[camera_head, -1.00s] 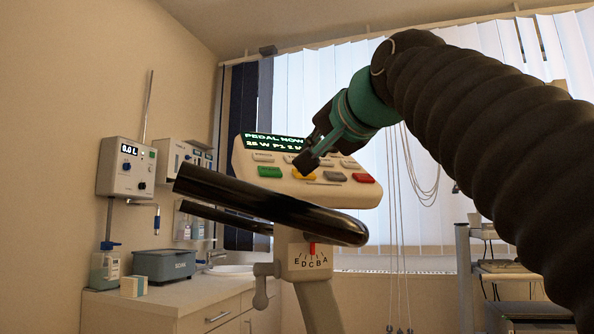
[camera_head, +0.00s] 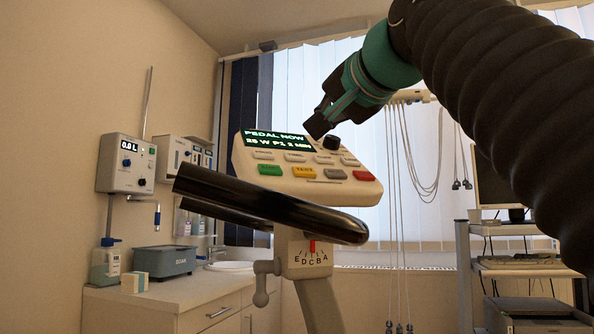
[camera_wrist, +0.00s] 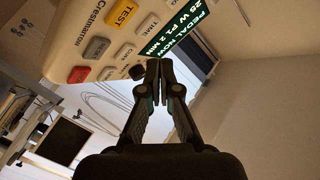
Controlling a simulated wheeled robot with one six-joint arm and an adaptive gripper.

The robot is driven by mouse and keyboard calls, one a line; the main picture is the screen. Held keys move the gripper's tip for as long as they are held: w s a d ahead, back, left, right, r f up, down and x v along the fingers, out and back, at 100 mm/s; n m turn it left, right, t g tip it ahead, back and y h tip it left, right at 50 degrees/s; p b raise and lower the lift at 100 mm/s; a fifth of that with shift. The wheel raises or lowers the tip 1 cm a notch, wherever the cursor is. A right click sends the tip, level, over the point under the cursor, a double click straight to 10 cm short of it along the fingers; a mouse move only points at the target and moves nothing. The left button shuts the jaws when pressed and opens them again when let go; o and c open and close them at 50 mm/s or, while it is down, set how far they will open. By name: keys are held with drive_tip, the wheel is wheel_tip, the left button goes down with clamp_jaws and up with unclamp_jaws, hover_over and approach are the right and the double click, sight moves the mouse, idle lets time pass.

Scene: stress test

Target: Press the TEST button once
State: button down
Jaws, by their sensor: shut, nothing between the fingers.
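The console (camera_head: 300,190) is a cream panel on a column, with a lit screen (camera_head: 277,141) reading "PEDAL NOW" and "25 W P1 2 MIN". The yellow TEST button (camera_head: 304,172) sits in its lower row between a green button (camera_head: 270,170) and a grey one. In the wrist view the TEST button (camera_wrist: 122,13) is at the top, left of the fingertips. My gripper (camera_head: 320,126) is shut and empty, above and apart from the panel near the screen's right end. It also shows in the wrist view (camera_wrist: 159,68).
A red button (camera_head: 364,176) and a black knob (camera_head: 331,143) are on the same panel. Black handlebars (camera_head: 270,205) extend in front of the console. A counter (camera_head: 180,293) stands at left, and a trolley (camera_head: 515,270) at right.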

drive_tip(key=shift+f+v, duration=0.15)
drive_tip(key=shift+v, duration=1.3)
drive_tip(key=shift+f+v, duration=0.15)
drive_tip(key=shift+v, duration=1.25)
drive_tip(key=shift+s, duration=0.1)
